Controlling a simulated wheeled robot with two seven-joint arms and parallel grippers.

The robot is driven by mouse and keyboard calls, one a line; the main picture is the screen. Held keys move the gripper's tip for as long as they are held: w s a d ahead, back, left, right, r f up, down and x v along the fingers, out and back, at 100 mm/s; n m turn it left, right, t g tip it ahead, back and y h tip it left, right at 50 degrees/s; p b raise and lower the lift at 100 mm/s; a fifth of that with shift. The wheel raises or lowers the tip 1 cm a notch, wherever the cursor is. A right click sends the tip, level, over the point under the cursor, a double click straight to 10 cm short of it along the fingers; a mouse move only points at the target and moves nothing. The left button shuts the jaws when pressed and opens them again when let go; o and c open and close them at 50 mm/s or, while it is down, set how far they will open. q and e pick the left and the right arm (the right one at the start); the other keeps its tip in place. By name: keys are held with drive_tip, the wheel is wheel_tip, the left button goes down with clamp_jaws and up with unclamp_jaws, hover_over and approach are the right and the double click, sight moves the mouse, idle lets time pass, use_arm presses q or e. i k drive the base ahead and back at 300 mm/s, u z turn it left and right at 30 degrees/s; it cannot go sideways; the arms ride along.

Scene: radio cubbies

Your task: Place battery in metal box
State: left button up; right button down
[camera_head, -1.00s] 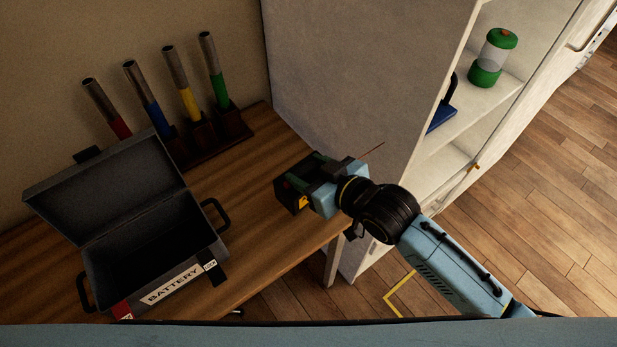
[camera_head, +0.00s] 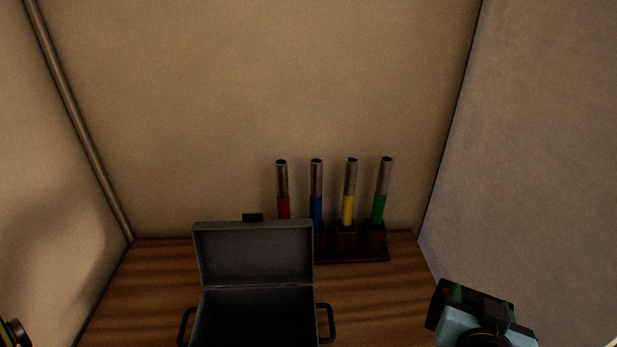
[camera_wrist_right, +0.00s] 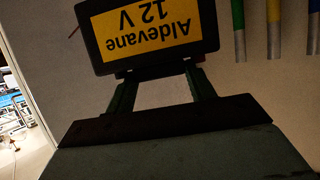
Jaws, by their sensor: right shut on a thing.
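The metal box (camera_head: 253,254) is grey and stands on the wooden table with its lid raised at the back; its dark inside faces me and its front is cut off by the lower edge. My right gripper (camera_head: 468,300) is at the lower right, to the right of the box and apart from it. It is shut on the battery (camera_head: 437,303), a black block that shows only in part in the head view. In the right wrist view the battery (camera_wrist_right: 150,34) shows a yellow "Aldevane 12 V" label, upside down, between the fingers (camera_wrist_right: 160,84).
A dark rack (camera_head: 352,254) with several metal tubes, banded red, blue, yellow and green, stands behind the box to the right. A grey panel (camera_head: 530,150) rises on the right and a wall on the left. Bare tabletop (camera_head: 385,300) lies between box and right gripper.

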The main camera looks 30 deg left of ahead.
sight(261, 326)
drive_tip(key=u, duration=1.35)
drive_tip(key=k, duration=0.85)
drive_tip(key=u, duration=0.75)
drive_tip(key=i, duration=0.5)
